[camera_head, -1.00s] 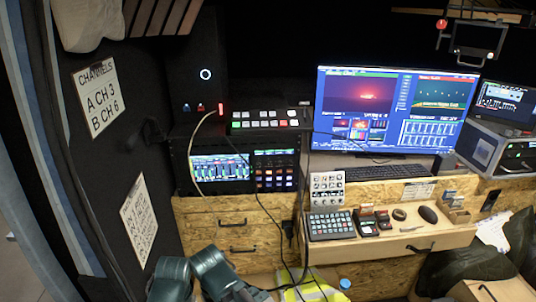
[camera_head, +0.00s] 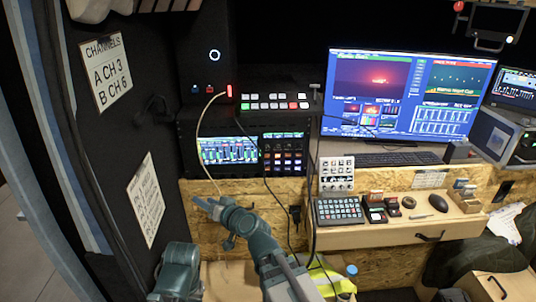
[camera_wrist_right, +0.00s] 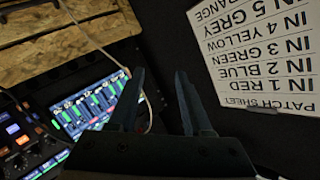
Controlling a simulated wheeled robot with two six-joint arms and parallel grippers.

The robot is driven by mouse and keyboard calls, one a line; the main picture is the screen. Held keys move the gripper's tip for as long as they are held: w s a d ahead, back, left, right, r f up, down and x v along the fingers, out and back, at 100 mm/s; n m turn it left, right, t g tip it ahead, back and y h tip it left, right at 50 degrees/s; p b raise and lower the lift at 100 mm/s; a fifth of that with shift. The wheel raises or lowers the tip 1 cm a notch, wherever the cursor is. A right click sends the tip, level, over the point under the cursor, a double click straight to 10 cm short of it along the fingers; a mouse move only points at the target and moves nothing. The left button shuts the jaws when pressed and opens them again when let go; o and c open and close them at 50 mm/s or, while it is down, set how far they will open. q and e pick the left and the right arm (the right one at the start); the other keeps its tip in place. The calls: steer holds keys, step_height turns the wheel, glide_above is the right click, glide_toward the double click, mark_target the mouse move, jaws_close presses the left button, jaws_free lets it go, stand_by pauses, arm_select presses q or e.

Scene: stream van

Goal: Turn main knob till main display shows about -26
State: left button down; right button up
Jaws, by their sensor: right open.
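A rack unit under the black tower holds a lit mixer screen (camera_head: 228,151) with coloured level bars, and beside it a panel (camera_head: 282,154) of lit buttons and small controls. I cannot make out which control is the main knob, nor read any main display value. My right gripper (camera_head: 203,203) is open and empty, below the mixer screen and in front of the wooden drawer fronts. In the right wrist view its two fingers (camera_wrist_right: 160,78) stand apart, with the mixer screen (camera_wrist_right: 88,104) and panel (camera_wrist_right: 28,140) to their left.
A pale cable (camera_head: 202,118) hangs past the rack's left side, and dark cables hang right of it. A switcher (camera_head: 270,103) sits on top. A monitor (camera_head: 398,95) and keypad (camera_head: 338,210) are to the right. A patch sheet (camera_wrist_right: 265,55) hangs on the dark wall.

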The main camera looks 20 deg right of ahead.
steer(key=w+d+r+m+t+h, duration=0.2)
steer(key=d+m+h, duration=0.1)
steer(key=d, duration=0.2)
steer(key=w+d+r+m+t+h, duration=0.1)
steer(key=d+r+m+t+h, duration=0.15)
steer(key=d, duration=0.35)
steer(key=m+h+b, duration=0.1)
steer(key=m+h, duration=0.5)
glide_toward(268, 148)
steer(key=shift+g, duration=0.35)
steer(key=x, duration=0.8)
steer(key=shift+w+a+r, duration=0.1)
steer(key=shift+w+r, duration=0.05)
steer(key=shift+r, duration=0.25)
steer(key=shift+c, duration=0.2)
jaws_close()
